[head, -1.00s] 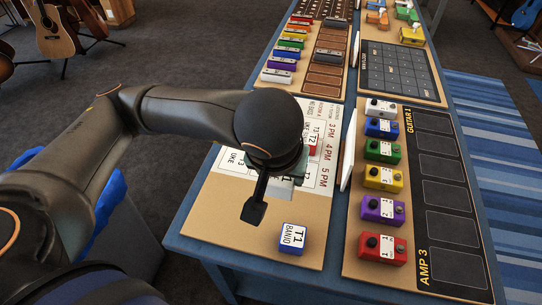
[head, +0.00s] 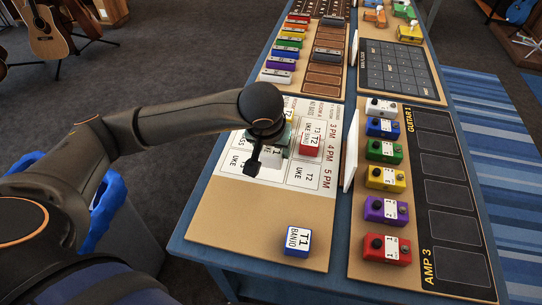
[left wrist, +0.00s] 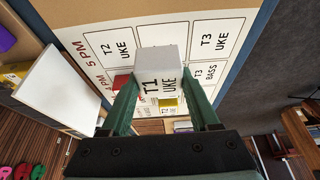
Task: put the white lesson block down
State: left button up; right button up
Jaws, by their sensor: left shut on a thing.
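My left gripper (head: 268,150) is over the printed cells of the lesson schedule board (head: 225,215). In the left wrist view, its green fingers (left wrist: 159,90) are shut on the white lesson block (left wrist: 158,62), marked T1 UKE. The block is above the board, with T2 UKE and T3 UKE cells showing around it; any gap below is hard to judge. A red block (head: 309,146) sits on the board just right of the gripper. A blue-sided T1 BANJO block (head: 296,241) lies at the near edge. My right gripper is not in view.
A white upright panel (head: 350,150) stands along the board's right side. Beyond it is a pedal board (head: 385,275) with several coloured pedals. A yellow block (left wrist: 168,102) shows beneath the gripper in the wrist view. The board's near left part is bare.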

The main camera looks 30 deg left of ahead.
aim_at(268, 150)
pick_arm(q)
jog(key=shift+w+a+f, duration=0.3)
jog(key=shift+w+f, duration=0.05)
jog(key=shift+f, duration=0.2)
jog(key=shift+w+a+f, duration=0.25)
jog(key=shift+w+f, duration=0.1)
jog(key=shift+f, duration=0.15)
jog(key=shift+w+a+f, duration=0.1)
jog(key=shift+w+f, duration=0.1)
jog(key=shift+f, duration=1.6)
jog(key=shift+f, duration=0.2)
jog(key=o, duration=1.4)
jog(key=shift+r, duration=0.1)
jog(key=shift+r+p, duration=0.25)
jog(key=shift+p, duration=0.15)
jog(key=v, duration=1.1)
jog(key=shift+s+r, duration=0.3)
jog(key=shift+s, duration=0.05)
